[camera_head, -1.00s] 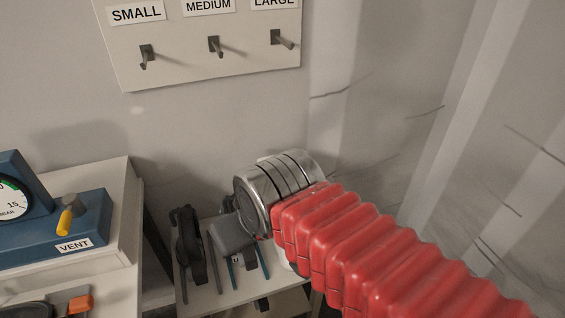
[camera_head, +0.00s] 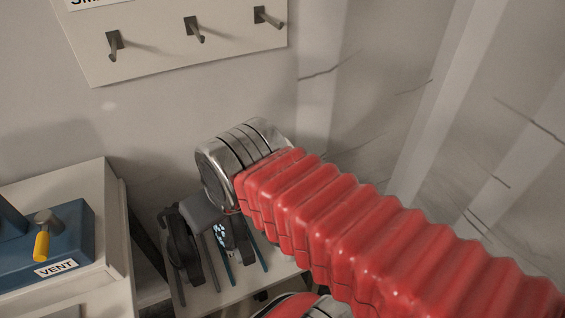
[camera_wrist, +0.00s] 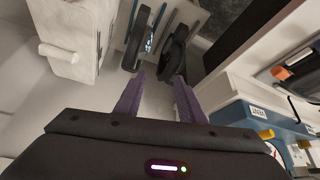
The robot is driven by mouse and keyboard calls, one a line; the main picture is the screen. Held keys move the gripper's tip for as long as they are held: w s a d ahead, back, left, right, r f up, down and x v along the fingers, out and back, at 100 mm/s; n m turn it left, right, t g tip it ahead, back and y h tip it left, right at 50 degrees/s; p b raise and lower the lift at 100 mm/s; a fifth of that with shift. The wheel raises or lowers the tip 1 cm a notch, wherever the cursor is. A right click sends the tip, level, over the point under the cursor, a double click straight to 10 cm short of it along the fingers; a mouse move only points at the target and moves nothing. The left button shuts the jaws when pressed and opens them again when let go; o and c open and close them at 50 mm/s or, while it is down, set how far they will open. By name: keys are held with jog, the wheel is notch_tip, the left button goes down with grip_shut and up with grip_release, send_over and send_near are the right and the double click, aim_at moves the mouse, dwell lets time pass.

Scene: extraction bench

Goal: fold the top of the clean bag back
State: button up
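I cannot make out the clean bag in either view. My gripper (camera_wrist: 158,98) shows two purple fingers in the wrist view, spread well apart with nothing between them but a pale surface farther off. In the head view its fingers are hidden or hard to tell behind my red-sleeved arm.
Two dark strap-like items, one plain (camera_head: 181,243) and one with pale marks (camera_head: 222,238), are on a low pale shelf (camera_head: 205,290). A blue VENT unit (camera_head: 75,240) stands left. A board with empty hooks (camera_head: 160,60) hangs above. Pale creased sheeting (camera_head: 360,130) is at right.

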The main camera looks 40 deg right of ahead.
jog(key=shift+o, duration=0.3)
jog(key=shift+w+d+r+m, duration=0.2)
jog(key=shift+w+d+m, duration=0.1)
jog(key=shift+m, duration=0.1)
jog(key=w+d+m+g, duration=0.2)
jog(key=w+d+m, duration=0.3)
jog(key=d+m, duration=0.5)
jog(key=w+d+r+m+g, duration=0.1)
jog(key=w+d+m+g, duration=0.2)
jog(key=d+m, duration=0.7)
jog(key=w+d, duration=0.2)
jog(key=d, duration=0.2)
jog(key=shift+d+r+g, duration=0.2)
jog(key=shift+d+g, duration=0.05)
jog(key=shift+g, duration=0.05)
jog(key=shift+w+f, duration=0.1)
notch_tip(320, 180, down, 14)
jog(key=shift+r, duration=0.2)
grip_shut()
jog(key=shift+d, duration=0.1)
